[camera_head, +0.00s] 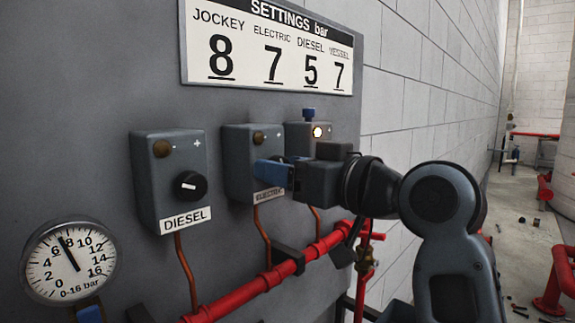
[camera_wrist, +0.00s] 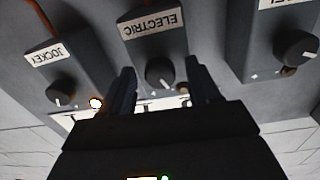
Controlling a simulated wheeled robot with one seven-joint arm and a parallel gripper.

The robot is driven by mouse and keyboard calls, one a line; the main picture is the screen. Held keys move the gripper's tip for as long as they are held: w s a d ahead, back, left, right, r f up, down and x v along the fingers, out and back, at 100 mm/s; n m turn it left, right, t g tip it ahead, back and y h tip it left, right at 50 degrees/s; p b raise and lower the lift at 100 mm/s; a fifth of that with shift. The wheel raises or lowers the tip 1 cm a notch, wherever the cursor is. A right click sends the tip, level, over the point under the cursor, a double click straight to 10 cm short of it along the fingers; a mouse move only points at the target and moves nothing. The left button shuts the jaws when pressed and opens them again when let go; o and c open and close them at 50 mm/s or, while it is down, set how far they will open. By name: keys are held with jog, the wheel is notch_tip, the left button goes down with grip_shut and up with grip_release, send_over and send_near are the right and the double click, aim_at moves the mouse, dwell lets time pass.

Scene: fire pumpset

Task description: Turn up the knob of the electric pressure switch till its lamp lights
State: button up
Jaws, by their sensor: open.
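The electric pressure switch (camera_head: 236,150) is a grey box on the panel, labelled ELECTRIC. Its lamp (camera_head: 259,138) is dull brown and unlit. My gripper (camera_head: 262,170) is in front of this box, its blue fingers hiding the knob in the head view. In the wrist view the box appears upside down, and its dark round knob (camera_wrist: 160,72) sits between the two fingers of my open gripper (camera_wrist: 159,70). Gaps show between the knob and the fingers; I cannot tell how far the fingertips reach along it.
The diesel switch (camera_head: 170,165) is left, its lamp dark. The jockey switch (camera_head: 300,135) is beyond, its lamp (camera_head: 317,131) lit. A settings plate (camera_head: 268,45) hangs above. A gauge (camera_head: 68,262) reads about 7 bar. A red pipe (camera_head: 245,292) runs below the boxes.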

jog(key=shift+c, duration=0.2)
jog(key=c, duration=1)
jog(key=shift+m+p, duration=0.35)
jog(key=shift+m, duration=0.25)
jog(key=o, duration=1)
jog(key=shift+o, duration=0.2)
jog(key=b+v, duration=0.1)
jog(key=v, duration=0.6)
jog(key=shift+s+d+b, duration=0.25)
jog(key=shift+b, duration=0.15)
